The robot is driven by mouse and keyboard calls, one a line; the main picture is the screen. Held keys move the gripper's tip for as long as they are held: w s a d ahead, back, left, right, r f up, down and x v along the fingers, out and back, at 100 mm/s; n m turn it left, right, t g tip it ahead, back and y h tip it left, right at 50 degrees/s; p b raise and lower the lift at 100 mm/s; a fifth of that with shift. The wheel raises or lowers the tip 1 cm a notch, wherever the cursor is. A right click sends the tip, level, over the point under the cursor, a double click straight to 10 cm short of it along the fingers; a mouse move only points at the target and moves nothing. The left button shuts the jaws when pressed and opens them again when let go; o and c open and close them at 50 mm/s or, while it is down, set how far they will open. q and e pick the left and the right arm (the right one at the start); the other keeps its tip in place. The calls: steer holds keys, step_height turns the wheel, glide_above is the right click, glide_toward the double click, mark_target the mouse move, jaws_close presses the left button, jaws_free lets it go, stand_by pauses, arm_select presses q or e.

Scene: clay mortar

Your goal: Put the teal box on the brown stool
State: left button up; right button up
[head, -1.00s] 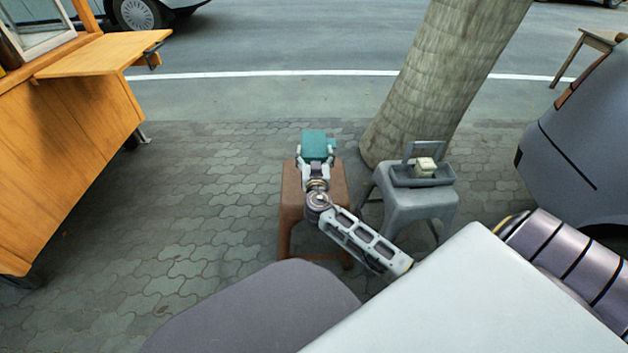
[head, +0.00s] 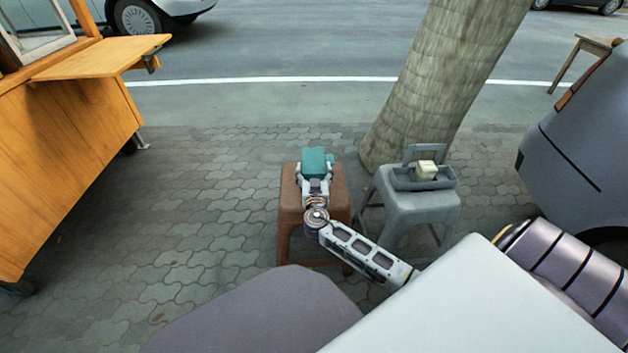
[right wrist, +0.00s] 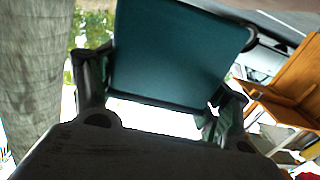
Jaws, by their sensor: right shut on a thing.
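The teal box (head: 314,161) is between the fingers of my right gripper (head: 316,172), which is shut on it. In the right wrist view the teal box (right wrist: 175,55) fills the upper middle, with a dark finger on each side. The brown stool (head: 288,205) stands on the paving, and the gripper and box appear over its seat in the head view. My wrist hides part of the seat. I cannot tell whether the box touches the seat. My left gripper is not in view.
A grey stool (head: 415,200) stands just right of the brown stool, carrying a grey tray (head: 440,183) with a pale block (head: 426,170). A tree trunk (head: 430,90) rises behind it. A wooden cart (head: 70,140) is at left. The paving (head: 200,220) between is clear.

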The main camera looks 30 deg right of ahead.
steer(key=shift+f+b, duration=0.55)
steer(key=shift+f, duration=1.25)
steer(key=shift+f+b, duration=0.1)
steer(key=shift+b, duration=0.25)
steer(key=o, duration=1.2)
steer(key=p+v, duration=0.2)
steer(key=v, duration=1)
